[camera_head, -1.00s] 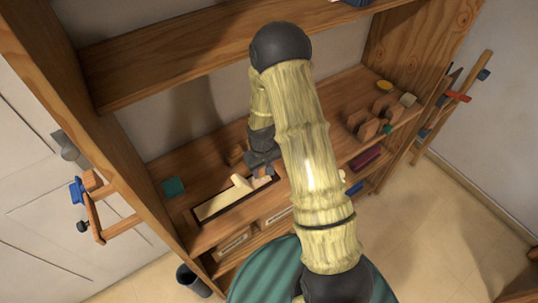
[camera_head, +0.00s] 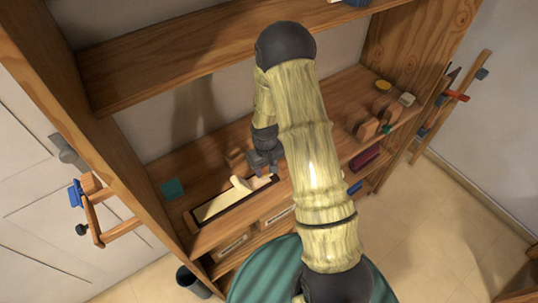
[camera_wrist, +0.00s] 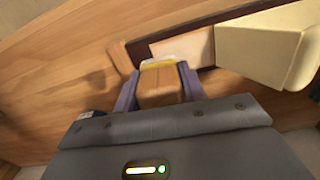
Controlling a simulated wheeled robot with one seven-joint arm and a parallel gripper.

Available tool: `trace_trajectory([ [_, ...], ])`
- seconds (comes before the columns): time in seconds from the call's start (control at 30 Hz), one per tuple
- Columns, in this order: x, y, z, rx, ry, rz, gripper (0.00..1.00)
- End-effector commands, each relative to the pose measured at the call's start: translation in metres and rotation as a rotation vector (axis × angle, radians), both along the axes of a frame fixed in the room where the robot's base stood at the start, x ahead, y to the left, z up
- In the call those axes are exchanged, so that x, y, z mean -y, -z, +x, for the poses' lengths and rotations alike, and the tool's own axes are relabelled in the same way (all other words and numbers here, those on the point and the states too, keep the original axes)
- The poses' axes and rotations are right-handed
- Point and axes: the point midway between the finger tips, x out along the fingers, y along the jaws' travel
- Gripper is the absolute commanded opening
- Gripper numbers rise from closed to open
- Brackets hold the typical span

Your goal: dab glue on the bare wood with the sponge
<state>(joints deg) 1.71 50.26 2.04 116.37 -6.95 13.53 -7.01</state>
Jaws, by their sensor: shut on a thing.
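My gripper (camera_wrist: 158,73) is shut on the sponge (camera_wrist: 160,88), a small brown block with a pale, yellowish far edge, held between the two purple fingers. In the head view my gripper (camera_head: 264,162) is over the right end of a dark-rimmed tray (camera_head: 216,214) on the shelf. A cream piano key (camera_head: 240,186) lies in the tray. Its thick cream part (camera_wrist: 262,50) shows in the wrist view, with a paler flat strip of bare wood (camera_wrist: 188,46) to its left. The sponge is close to this strip; I cannot tell whether they touch.
A teal square (camera_head: 172,188) lies left of the tray. Wooden blocks (camera_head: 362,128) and a yellow round thing (camera_head: 384,86) stand on the shelf's right. An upper shelf board (camera_head: 200,52) is overhead. A clamp (camera_head: 95,205) sticks out at the left upright.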

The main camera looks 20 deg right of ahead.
Motion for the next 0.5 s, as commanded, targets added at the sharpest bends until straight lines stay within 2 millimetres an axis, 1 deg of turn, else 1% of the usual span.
trace_trajectory([
  [0.03,-0.001,-0.007,0.000,0.000,-0.001,0.001,0.20],
  [0.1,-0.001,-0.028,0.001,0.006,-0.001,0.000,0.20],
  [0.17,-0.001,-0.031,0.000,0.002,-0.001,0.000,0.20],
  [0.5,-0.002,-0.061,0.000,0.002,-0.002,0.000,0.20],
])
